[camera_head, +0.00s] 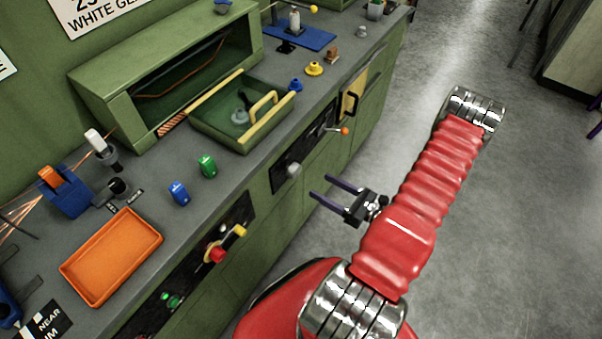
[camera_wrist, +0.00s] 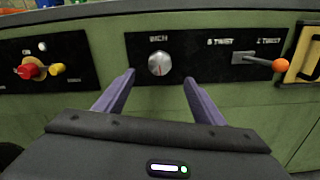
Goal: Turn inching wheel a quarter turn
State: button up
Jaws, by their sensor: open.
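My gripper (camera_wrist: 158,80) is open and empty. In the wrist view its two purple fingers point toward the panel, one on each side of the knob and lower than it. In the head view my gripper (camera_head: 319,186) stands out in front of the cabinet, apart from the knob.
Left of the knob is a panel with a red knob (camera_wrist: 32,71) and a yellow one. An open drawer (camera_head: 215,133) sits on the bench. The floor beside the cabinet is clear.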

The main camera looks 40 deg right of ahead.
aim_at(298, 172)
jog(key=shift+x, duration=5.1)
jog(key=shift+c, duration=0.3)
jog(key=c, duration=0.9)
jog(key=shift+d, duration=0.2)
jog(key=shift+c, duration=0.5)
jog(key=shift+a, duration=0.1)
jog(key=shift+m, duration=0.4)
